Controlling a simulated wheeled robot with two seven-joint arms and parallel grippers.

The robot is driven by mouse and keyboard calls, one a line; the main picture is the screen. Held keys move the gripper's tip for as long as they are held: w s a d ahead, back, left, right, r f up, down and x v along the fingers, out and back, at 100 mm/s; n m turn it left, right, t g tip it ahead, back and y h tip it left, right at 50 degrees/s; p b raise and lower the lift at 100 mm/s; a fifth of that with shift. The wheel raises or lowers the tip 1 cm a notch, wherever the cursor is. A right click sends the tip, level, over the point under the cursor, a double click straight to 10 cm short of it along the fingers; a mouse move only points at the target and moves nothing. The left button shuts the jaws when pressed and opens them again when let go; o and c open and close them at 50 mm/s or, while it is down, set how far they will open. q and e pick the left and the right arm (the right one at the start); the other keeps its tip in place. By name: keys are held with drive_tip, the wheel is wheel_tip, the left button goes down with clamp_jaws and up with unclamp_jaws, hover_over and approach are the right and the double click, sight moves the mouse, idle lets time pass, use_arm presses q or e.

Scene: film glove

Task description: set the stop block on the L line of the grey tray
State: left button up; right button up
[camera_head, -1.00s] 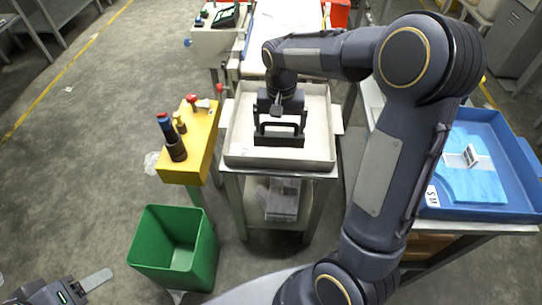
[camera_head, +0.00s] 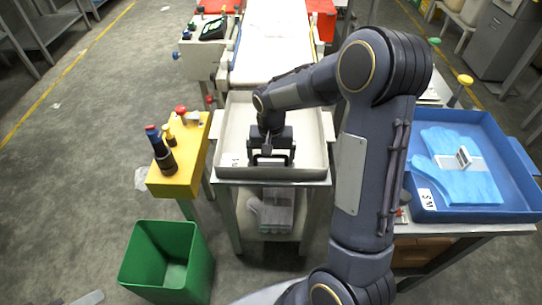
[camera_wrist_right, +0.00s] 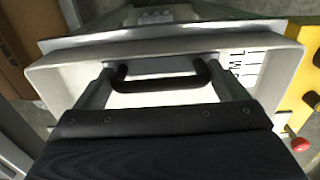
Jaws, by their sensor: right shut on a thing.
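The grey tray (camera_head: 308,150) stands on a small stand in the middle of the head view. A white label with line marks and letters lies on its floor, front left (camera_head: 235,160); it also shows at the right in the right wrist view (camera_wrist_right: 243,66). My right gripper (camera_head: 271,152) points down inside the tray near its front wall. It is shut on a black handle-shaped piece, apparently the stop block (camera_head: 271,160), seen between the fingers in the wrist view (camera_wrist_right: 160,84). I cannot tell whether it touches the floor.
A yellow stand (camera_head: 178,185) with dark bottles and red-topped items is left of the tray. A green bin (camera_head: 165,260) stands in front of it. A blue tray (camera_head: 500,210) with blue gloves is at the right. A padded table is behind.

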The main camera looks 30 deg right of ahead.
drive_tip(key=o, duration=1.7)
drive_tip(key=shift+f, duration=0.1)
drive_tip(key=shift+r, duration=0.25)
wheel_tip(320, 180, up, 11)
drive_tip(key=p, duration=0.2)
drive_tip(key=s+a+r+n+t+y, duration=0.1)
drive_tip(key=s+a+t, duration=0.1)
drive_tip(key=s, duration=0.5)
drive_tip(key=s+a+r+n+t+y, duration=0.1)
drive_tip(key=s+a+n, duration=0.1)
drive_tip(key=s, duration=0.5)
drive_tip(key=s+a+r+n+t+y, duration=0.1)
drive_tip(key=s+a+r+t, duration=0.1)
drive_tip(key=s, duration=0.6)
drive_tip(key=shift+s+a+n+t+y, duration=0.1)
drive_tip(key=shift+a+n+t+y, duration=0.25)
drive_tip(key=shift+a, duration=0.35)
